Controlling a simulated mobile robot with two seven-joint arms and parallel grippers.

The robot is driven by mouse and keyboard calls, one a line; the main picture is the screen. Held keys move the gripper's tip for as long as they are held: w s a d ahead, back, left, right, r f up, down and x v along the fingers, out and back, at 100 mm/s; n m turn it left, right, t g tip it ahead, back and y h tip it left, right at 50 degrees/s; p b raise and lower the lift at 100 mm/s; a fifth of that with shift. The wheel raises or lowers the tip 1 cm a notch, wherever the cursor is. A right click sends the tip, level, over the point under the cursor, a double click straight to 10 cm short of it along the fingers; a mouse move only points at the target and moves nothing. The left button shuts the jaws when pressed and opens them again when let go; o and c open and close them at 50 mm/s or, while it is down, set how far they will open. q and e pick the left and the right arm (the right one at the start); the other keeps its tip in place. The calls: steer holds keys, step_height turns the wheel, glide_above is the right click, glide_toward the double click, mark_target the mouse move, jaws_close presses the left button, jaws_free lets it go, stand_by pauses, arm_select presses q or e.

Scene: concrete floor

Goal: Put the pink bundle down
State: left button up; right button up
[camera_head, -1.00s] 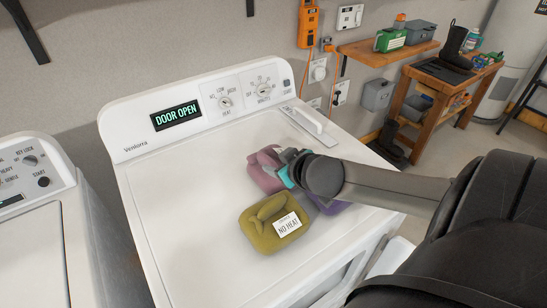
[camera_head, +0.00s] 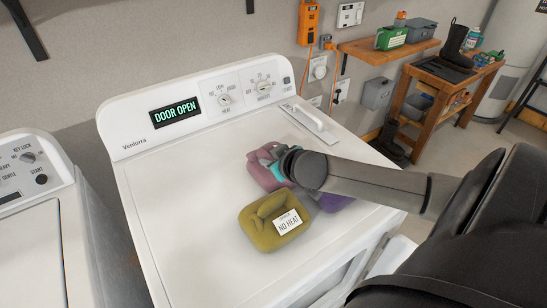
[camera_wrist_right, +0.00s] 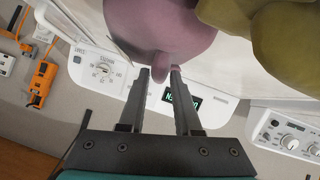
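The pink bundle (camera_head: 262,176) is at the dryer top, behind the olive bundle (camera_head: 258,228) with its "NO HEAT" label; whether it bears fully on the surface is unclear. In the right wrist view the pink bundle (camera_wrist_right: 158,28) is beyond my fingertips, its small tab between them. My right gripper (camera_wrist_right: 160,74) appears shut on that tab. In the head view my right gripper (camera_head: 281,168) reaches in from the right, its fingertips mostly hidden by the wrist. A purple bundle (camera_head: 335,203) shows partly below my wrist. My left gripper is not in view.
The white dryer (camera_head: 165,215) displays "DOOR OPEN". Its top is clear left of the bundles. A lint-cover handle (camera_head: 316,125) sits at the back right. A washer (camera_head: 30,230) stands at the left. A wooden bench (camera_head: 440,95) is farther right.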

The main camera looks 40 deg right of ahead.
jaws_close()
stand_by(1.0)
